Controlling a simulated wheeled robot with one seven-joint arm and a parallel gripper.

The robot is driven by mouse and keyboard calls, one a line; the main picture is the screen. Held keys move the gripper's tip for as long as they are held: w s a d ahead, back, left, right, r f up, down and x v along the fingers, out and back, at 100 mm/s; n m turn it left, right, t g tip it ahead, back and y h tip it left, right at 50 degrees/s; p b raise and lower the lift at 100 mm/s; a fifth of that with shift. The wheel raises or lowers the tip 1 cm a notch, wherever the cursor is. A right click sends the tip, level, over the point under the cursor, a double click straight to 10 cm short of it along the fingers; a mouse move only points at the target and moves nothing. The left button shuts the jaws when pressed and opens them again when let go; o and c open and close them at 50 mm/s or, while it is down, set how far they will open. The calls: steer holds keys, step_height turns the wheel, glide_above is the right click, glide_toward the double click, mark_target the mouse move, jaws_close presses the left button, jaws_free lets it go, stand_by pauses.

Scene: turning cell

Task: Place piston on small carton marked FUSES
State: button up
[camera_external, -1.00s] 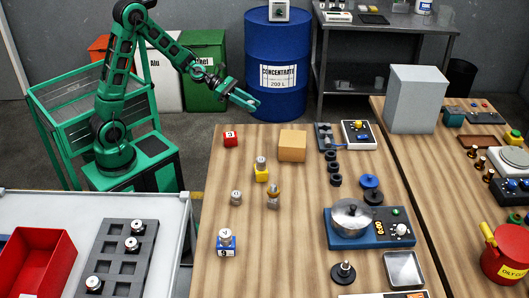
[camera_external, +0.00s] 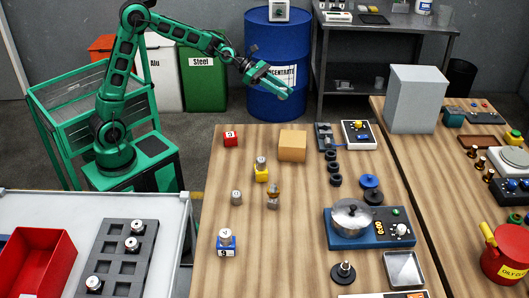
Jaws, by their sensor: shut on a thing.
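My gripper (camera_external: 280,88) is in the air in front of the blue drum, beyond the far edge of the wooden table. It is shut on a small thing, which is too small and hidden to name. A plain tan carton (camera_external: 292,146) stands near the table's far edge, below my gripper in the picture; no FUSES marking is readable on it. Several more sit in the dark grey rack (camera_external: 110,268).
Black rings (camera_external: 335,167), a control box (camera_external: 358,134) and a blue machine with a metal bowl (camera_external: 351,217) are to the right. The blue drum (camera_external: 262,45) stands behind. The table's front left is fairly clear.

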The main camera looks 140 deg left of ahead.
steer(key=shift+w+d+r, duration=0.15)
steer(key=shift+w, duration=0.4)
steer(key=shift+w+d+r, duration=0.1)
steer(key=shift+w+r, duration=0.05)
steer(key=shift+w, duration=0.35)
glide_above(293, 138)
step_height(293, 138, down, 7)
steer(key=shift+w+r, duration=0.1)
steer(key=shift+w, duration=0.05)
steer(key=shift+f, duration=1.95)
steer(key=o, duration=1.1)
steer(key=shift+f, duration=0.1)
steer(key=v, duration=1.2)
